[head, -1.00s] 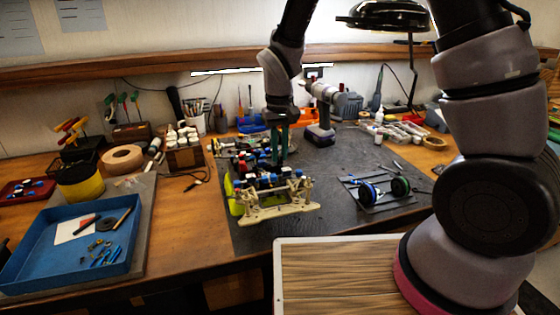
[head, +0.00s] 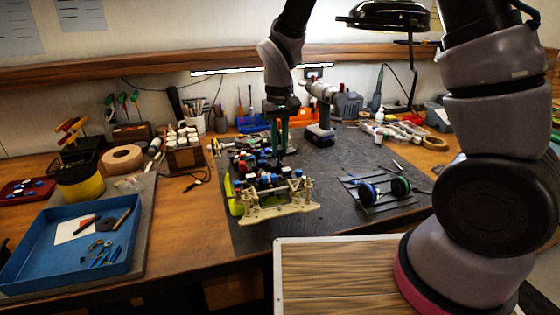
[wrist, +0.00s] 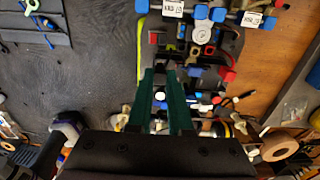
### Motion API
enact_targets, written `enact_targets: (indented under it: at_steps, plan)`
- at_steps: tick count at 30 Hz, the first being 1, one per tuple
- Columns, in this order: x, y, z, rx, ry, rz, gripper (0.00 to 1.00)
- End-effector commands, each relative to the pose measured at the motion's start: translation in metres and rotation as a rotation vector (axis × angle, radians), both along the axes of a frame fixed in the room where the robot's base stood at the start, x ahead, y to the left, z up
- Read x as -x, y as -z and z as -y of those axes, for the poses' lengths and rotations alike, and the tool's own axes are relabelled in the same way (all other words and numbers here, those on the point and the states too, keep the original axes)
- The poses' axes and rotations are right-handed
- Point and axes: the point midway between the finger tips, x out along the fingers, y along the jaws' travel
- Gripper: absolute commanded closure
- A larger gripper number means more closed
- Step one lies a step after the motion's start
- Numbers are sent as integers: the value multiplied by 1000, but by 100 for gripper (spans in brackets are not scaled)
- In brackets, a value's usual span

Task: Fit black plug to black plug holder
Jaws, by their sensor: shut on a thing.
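The RC car chassis (head: 262,208) stands on the dark mat, with a cream frame at its near end and red, blue and black parts on top. My gripper (head: 281,150) points down over the chassis's far part, its green fingers close together. In the wrist view my gripper's fingertips (wrist: 163,72) are beside the chassis electronics (wrist: 205,35). The gripper is shut on a small dark thing, most likely the black plug, which is mostly hidden between the fingers. I cannot single out the black plug holder among the dark parts on the chassis.
A blue tray (head: 32,249) with small parts lies at left. A wheel axle set (head: 378,190) lies on the mat at right. A drill (head: 320,125) and a wooden bottle rack (head: 185,157) stand behind. The mat between chassis and axle is clear.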

Motion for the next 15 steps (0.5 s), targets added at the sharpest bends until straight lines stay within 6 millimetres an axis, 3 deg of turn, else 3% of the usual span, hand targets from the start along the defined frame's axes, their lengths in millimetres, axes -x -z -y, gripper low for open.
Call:
enact_targets:
  at_steps: [15]
  plan:
    - [0,-25,0,0,0,0,100]
